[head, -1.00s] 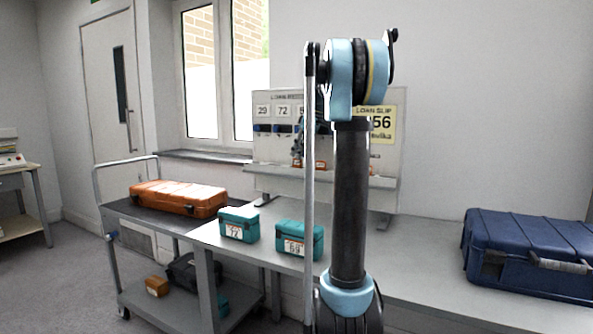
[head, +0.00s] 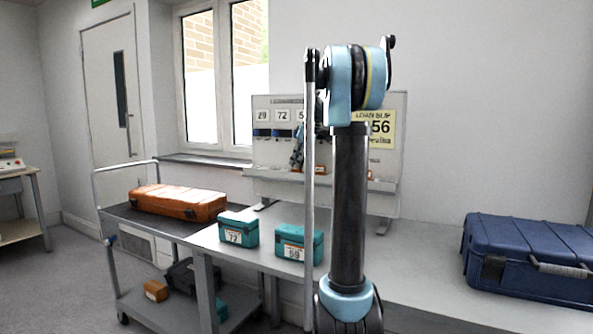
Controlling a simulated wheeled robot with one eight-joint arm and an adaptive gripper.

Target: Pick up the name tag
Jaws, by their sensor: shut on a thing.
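My gripper (head: 297,157) shows only in part, in front of the upright board, just left of my arm's column and thin rod. My arm covers much of it. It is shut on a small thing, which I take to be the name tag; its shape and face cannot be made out. The board (head: 268,187) carries number cards such as 29 and 72, with dark blue pieces below them. A yellow loan slip (head: 381,128) reading 56 is at its right. Small orange-brown pieces show at the board's ledge, partly behind my arm.
Two teal cases, one marked 72 (head: 238,229) and one marked 59 (head: 299,244), stand on the grey bench (head: 425,262). A large blue case (head: 530,258) is at right. An orange case (head: 178,202) lies on a trolley (head: 122,212) at left. Bench space between board and blue case is clear.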

